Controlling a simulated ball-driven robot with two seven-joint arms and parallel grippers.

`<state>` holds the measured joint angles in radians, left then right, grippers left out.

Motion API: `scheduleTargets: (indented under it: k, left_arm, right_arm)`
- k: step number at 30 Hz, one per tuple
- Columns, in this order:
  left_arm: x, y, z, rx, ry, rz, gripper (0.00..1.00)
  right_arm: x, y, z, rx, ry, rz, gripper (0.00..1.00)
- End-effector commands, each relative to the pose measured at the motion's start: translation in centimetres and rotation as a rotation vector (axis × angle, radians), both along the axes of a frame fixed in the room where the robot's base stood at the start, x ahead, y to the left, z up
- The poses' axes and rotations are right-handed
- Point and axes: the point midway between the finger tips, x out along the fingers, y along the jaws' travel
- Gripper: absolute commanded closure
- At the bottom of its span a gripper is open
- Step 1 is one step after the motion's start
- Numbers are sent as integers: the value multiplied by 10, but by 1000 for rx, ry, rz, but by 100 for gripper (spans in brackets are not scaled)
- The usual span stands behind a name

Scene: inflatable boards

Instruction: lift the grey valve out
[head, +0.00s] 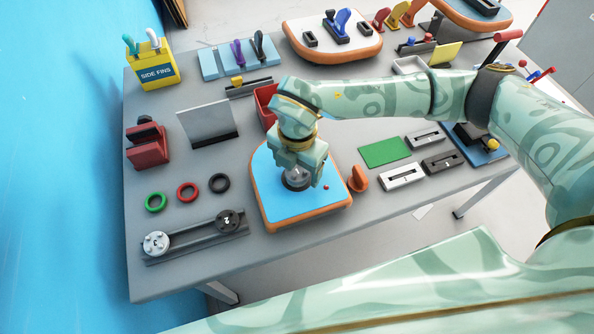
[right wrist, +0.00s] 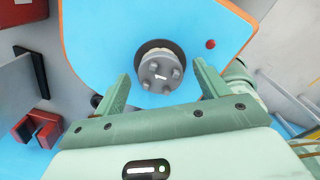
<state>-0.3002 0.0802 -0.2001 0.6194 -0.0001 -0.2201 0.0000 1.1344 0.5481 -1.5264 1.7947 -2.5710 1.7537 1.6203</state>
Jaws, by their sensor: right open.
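The grey valve (right wrist: 160,72) is a round cap with several small studs. It sits in a dark round seat in the blue board (right wrist: 105,30) with an orange edge. In the head view the valve (head: 297,178) is partly hidden by my right gripper (head: 298,170), which is just above the board (head: 275,212). In the right wrist view my right gripper (right wrist: 160,88) is open, its two fingers on either side of the valve with gaps, so it is not held. Its exact height over the valve is hard to tell. My left gripper is not in view.
Green, red and black rings (head: 187,192) lie left of the board. A dark rail (head: 195,238) bears a grey cap and a black cap (head: 231,220). An orange piece (head: 358,180) stands close to the board's right edge. A red clamp (head: 148,147) stands further left.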

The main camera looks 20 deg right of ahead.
Motion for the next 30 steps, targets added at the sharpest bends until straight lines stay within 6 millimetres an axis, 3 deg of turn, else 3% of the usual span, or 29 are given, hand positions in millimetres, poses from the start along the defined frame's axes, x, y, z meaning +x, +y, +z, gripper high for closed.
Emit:
scheduleTargets:
  k: [3, 8, 9, 20, 26, 30]
  left_arm:
    - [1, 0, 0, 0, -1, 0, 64]
    - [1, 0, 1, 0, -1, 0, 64]
    - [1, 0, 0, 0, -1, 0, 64]
    - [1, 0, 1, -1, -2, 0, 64]
    - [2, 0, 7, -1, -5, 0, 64]
    - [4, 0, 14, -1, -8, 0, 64]
  right_arm:
    - [0, 0, 1, 0, 0, 0, 26]
    - [0, 0, 1, 0, 0, 0, 71]
    - [0, 0, 1, 0, 0, 0, 75]
    - [0, 0, 6, 1, -1, 0, 75]
    - [1, 0, 33, -1, -3, 0, 75]
    - [-25, -1, 66, 0, -4, 5, 75]
